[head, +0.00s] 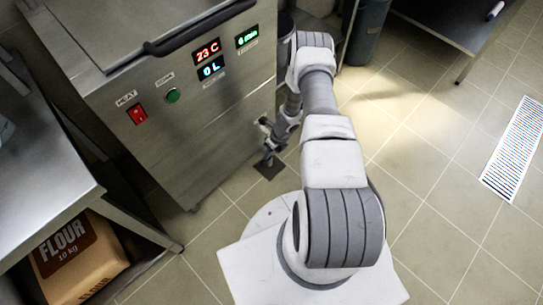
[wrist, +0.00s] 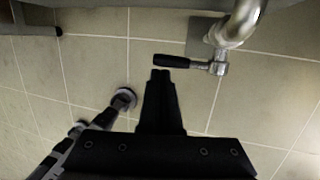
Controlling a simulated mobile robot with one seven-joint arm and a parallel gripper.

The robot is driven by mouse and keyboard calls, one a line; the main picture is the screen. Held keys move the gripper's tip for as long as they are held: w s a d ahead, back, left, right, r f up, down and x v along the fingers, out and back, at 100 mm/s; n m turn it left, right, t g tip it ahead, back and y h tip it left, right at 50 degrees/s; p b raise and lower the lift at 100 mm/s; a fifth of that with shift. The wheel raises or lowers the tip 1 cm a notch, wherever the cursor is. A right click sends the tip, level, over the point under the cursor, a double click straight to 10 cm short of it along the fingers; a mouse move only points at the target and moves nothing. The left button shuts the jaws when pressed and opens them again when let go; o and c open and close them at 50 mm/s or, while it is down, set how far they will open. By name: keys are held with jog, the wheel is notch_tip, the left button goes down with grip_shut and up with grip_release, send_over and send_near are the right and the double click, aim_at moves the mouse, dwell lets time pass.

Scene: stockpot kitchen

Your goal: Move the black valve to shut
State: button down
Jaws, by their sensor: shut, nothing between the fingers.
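The black valve is a lever with a black handle (wrist: 178,61) in the wrist view, pointing left from a metal valve body (wrist: 219,67). The body sits at the end of a bent metal pipe (wrist: 240,25). The lever lies crosswise in the picture; whether the valve is open or shut I cannot tell. My gripper (wrist: 160,74) is shut and empty. Its fingertips are just below the handle in the picture, near its left half; whether they touch it is unclear. In the head view I cannot make out the valve clearly behind my arm.
A steel cooker (head: 215,125) has displays reading 23 C and 0 L, a red heat switch (head: 137,114) and a green button (head: 173,96). A dark square plate (head: 270,169) lies on the floor. A steel table (head: 45,190) stands left; open tiled floor lies right.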

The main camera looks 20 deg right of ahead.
notch_tip(320, 180, up, 10)
jog(key=s+p, duration=0.2)
jog(key=p, duration=0.1)
jog(key=shift+d+r, duration=0.15)
jog(key=shift+d, duration=0.15)
jog(key=shift+w+d, duration=0.1)
jog(key=shift+d, duration=0.05)
